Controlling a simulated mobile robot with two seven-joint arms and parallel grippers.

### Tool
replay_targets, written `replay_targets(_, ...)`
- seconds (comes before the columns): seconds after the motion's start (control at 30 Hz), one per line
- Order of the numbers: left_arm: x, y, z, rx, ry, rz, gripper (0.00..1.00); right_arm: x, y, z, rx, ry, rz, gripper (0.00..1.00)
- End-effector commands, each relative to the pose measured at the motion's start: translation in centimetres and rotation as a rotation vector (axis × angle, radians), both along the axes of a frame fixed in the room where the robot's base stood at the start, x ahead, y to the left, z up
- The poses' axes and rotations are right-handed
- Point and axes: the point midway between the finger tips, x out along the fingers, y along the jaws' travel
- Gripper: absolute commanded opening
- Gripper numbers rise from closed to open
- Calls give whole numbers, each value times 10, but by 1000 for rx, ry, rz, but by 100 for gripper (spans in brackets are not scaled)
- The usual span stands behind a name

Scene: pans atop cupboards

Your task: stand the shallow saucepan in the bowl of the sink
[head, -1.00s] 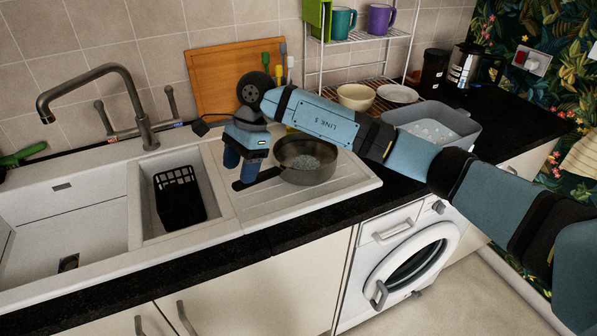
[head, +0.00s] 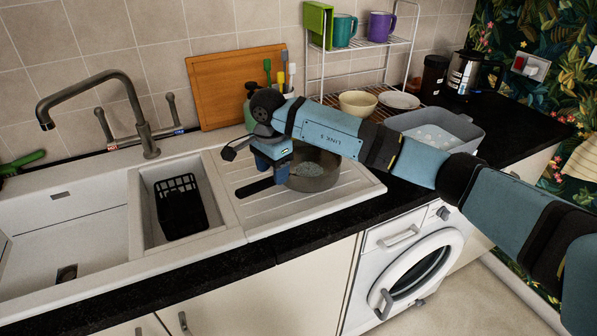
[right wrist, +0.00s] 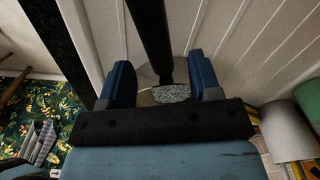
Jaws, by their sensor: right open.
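The shallow saucepan (head: 322,178) stands upright on the ridged drainer, right of the sink. Its black handle (head: 254,187) points left, away from the pan. My right gripper (head: 272,170) is open over the handle, close to the pan's left side, and hides part of it. In the right wrist view the handle (right wrist: 151,35) runs between the two blue fingers, with a gap on each side; the pan (right wrist: 146,77) is partly hidden beyond. The sink's large bowl (head: 85,222) is empty at the left. My left gripper is not in view.
A smaller basin (head: 149,187) holding a black basket (head: 180,208) lies between large bowl and drainer. The tap (head: 140,105) rises behind. A chopping board (head: 215,95) and utensils stand behind the pan. A grey tub (head: 462,124) and wire rack (head: 323,75) are at the right.

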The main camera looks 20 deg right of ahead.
Motion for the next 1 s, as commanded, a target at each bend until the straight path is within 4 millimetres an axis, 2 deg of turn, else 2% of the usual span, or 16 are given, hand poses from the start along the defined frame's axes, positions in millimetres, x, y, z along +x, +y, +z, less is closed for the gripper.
replay_targets(0.3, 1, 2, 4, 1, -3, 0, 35, -1, 2, -44, 1, 3, -1, 57)
replay_targets(0.53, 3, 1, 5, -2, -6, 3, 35, -1, 1, -48, 1, 1, 0, 57)
replay_targets(0.57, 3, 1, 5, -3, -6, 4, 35, -1, 1, -48, 1, 1, 0, 55)
replay_targets(0.8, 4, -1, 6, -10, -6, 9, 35, -1, 1, -47, 1, 1, 0, 0)
replay_targets(1.0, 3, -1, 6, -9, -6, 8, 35, 0, 1, -46, 1, -1, 0, 0)
